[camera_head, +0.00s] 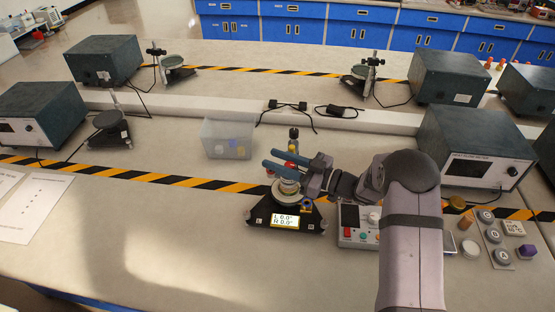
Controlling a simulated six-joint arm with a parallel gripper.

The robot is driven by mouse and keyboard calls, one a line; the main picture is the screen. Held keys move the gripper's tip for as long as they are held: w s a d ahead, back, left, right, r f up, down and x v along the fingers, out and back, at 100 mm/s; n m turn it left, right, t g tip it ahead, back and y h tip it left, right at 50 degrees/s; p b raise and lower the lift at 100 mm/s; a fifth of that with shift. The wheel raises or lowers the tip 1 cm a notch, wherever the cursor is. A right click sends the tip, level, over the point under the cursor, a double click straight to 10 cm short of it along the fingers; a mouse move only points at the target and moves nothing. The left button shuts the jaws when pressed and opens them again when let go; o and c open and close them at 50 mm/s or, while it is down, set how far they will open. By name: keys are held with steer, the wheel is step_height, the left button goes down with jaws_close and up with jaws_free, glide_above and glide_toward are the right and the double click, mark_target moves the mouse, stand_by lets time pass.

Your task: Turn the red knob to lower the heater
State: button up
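My gripper (272,160) has two blue fingers pointing left, with a gap between them. They are above a black-based device (257,222) with a round metal part (287,190) and a lit display reading L 0.0° R 0.0° (285,221). A small red patch shows near the fingers; I cannot tell if it is a knob. A control box (352,241) stands right of the device, partly behind my arm. It has a white knob (374,217) and a small red control (347,232). I cannot tell which red part is the heater's knob.
A dark-capped bottle (293,134) stands just behind my gripper. A clear bin (226,138) is to its left. A large dark instrument (475,140) stands at right. Round weights or lids (487,216) lie at the front right.

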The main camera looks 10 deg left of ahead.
jaws_close()
steer(key=c, duration=0.8)
jaws_free()
steer(key=shift+m+t, duration=0.3)
steer(key=shift+t, duration=0.2)
steer(key=c, duration=0.8)
jaws_free()
steer(key=shift+w+d+m+t+h+b, duration=0.1)
steer(key=shift+w+m+t+h+b, duration=0.15)
steer(key=shift+m+t+h, duration=0.5)
steer(key=shift+w+d+m+t+h+b, duration=0.2)
steer(key=shift+m+t+h, duration=0.35)
steer(key=shift+t, duration=0.45)
steer(key=shift+w+d+m+t+h+b, duration=0.1)
steer(key=shift+w+m+t+h+b, duration=0.15)
steer(key=shift+m+t+h, duration=0.4)
steer(key=c, duration=0.8)
jaws_free()
steer(key=c, duration=0.8)
jaws_free()
